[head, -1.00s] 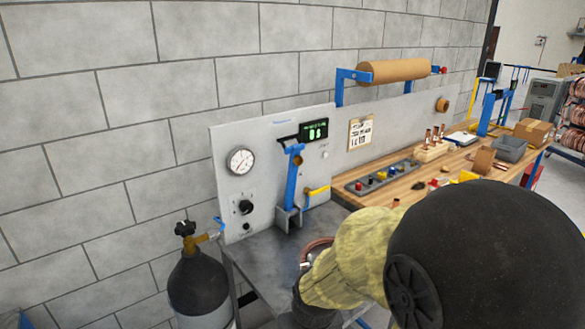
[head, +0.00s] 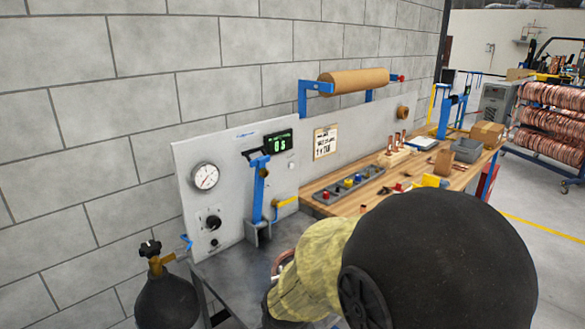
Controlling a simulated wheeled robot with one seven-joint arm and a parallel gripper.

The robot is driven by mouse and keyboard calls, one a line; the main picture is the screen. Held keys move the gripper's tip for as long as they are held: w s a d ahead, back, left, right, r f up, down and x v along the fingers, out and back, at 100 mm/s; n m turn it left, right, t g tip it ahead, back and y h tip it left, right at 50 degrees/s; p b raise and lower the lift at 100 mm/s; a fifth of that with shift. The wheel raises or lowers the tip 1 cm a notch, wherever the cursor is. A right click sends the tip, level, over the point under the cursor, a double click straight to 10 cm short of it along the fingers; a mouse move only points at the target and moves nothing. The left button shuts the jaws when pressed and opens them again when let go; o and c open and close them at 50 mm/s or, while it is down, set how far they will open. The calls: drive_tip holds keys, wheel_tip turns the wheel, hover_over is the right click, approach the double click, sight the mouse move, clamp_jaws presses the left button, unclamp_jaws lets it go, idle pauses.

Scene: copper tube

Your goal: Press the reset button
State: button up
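A grey upright panel (head: 232,175) carries the controls. A small pale square button (head: 291,164) sits on it, just below and right of the green-lit display (head: 267,148). A black knob (head: 212,222) and a small dark button (head: 214,242) sit lower left, under a round white gauge (head: 205,176). I cannot read any label saying which is the reset button. My arm, in a yellow cover with a large black joint, fills the lower middle and right. My gripper's fingers do not show; the arm appears to hide them. Nothing is seen touching the panel's buttons.
A blue lever (head: 258,190) and a yellow handle (head: 287,202) stand out from the panel. A gas cylinder (head: 166,302) stands at lower left. A wooden bench (head: 378,180) with coloured buttons, copper parts and bins runs to the right. Copper coils (head: 550,120) fill a rack at far right.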

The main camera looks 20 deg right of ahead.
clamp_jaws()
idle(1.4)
